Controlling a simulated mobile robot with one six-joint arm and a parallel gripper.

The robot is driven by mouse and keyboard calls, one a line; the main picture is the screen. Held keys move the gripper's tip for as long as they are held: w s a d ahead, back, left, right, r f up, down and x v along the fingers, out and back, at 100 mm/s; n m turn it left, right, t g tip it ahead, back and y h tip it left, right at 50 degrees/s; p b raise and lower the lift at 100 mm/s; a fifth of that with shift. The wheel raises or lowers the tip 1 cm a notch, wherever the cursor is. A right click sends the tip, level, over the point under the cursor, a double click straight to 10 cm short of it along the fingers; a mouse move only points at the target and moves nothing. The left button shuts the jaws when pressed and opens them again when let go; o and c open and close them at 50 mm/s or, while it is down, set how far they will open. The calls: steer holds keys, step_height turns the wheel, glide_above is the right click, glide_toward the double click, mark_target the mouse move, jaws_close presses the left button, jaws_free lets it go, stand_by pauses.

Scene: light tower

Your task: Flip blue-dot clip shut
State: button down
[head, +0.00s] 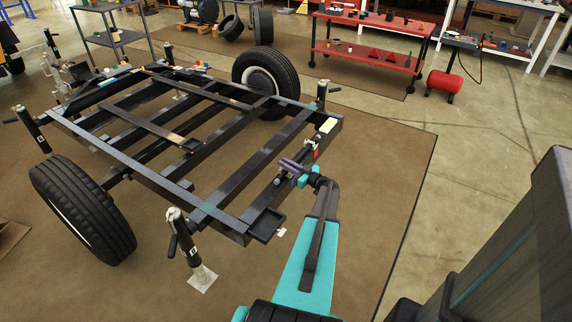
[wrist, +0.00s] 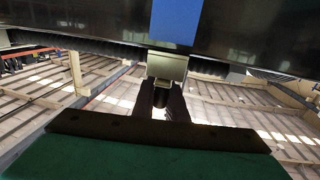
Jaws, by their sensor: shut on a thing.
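My gripper (head: 297,172) is at the near right edge of the black trailer frame (head: 236,180) in the head view. In the wrist view, the two dark fingers of my gripper (wrist: 161,98) are shut on a small pale metal piece, which looks like the clip (wrist: 167,66). A blue patch (wrist: 176,22) shows on the dark beam just above it. The clip's hinge and the rest of its catch are hidden. I cannot tell whether the clip is fully closed. In the head view, the clip is too small and covered to make out.
A black jack (head: 178,235) stands at the frame's near corner, and another (head: 322,95) at its right far corner. Wheels (head: 82,210) flank the frame. A red cart (head: 368,58) stands behind. The brown mat (head: 375,180) to the right is clear.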

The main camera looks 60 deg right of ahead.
steer(key=c, duration=1.8)
jaws_free()
steer(key=shift+o, duration=0.2)
steer(key=shift+s, duration=0.15)
steer(key=s+a, duration=0.2)
steer(key=s, duration=1.1)
steer(key=shift+s, duration=0.2)
steer(key=shift+s, duration=0.15)
